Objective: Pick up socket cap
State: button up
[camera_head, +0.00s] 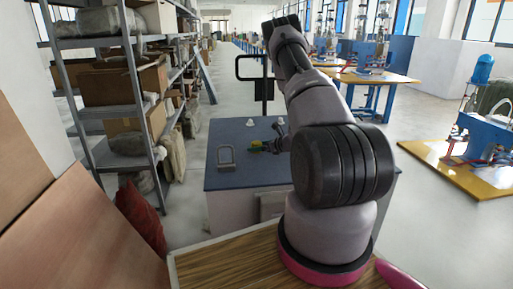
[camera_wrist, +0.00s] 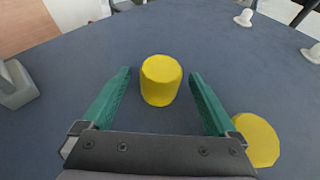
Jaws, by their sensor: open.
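A yellow cylindrical cap (camera_wrist: 160,82) stands on the dark blue-grey tabletop (camera_wrist: 75,75) in the wrist view, between and slightly beyond the tips of my gripper (camera_wrist: 160,85). My gripper's green fingers are spread apart with a gap on each side of the cap. A second yellow round piece (camera_wrist: 258,140) lies just outside the right finger, partly hidden by it. Which of the two is the socket cap I cannot tell. In the head view my gripper (camera_head: 268,147) is low over the table, and a small yellow spot (camera_head: 256,144) shows beside it.
A grey frame-shaped object (camera_head: 226,158) stands on the table's left part; its edge shows in the wrist view (camera_wrist: 14,85). Small white pieces (camera_wrist: 244,17) stand at the far right. A shelf rack (camera_head: 130,90) is left of the table.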

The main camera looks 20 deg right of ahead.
aim_at(258, 143)
jog(key=shift+w+a+f, duration=0.15)
jog(key=shift+w, duration=0.25)
jog(key=c, duration=1.4)
notch_tip(258, 143, up, 10)
jog(key=shift+c, duration=0.2)
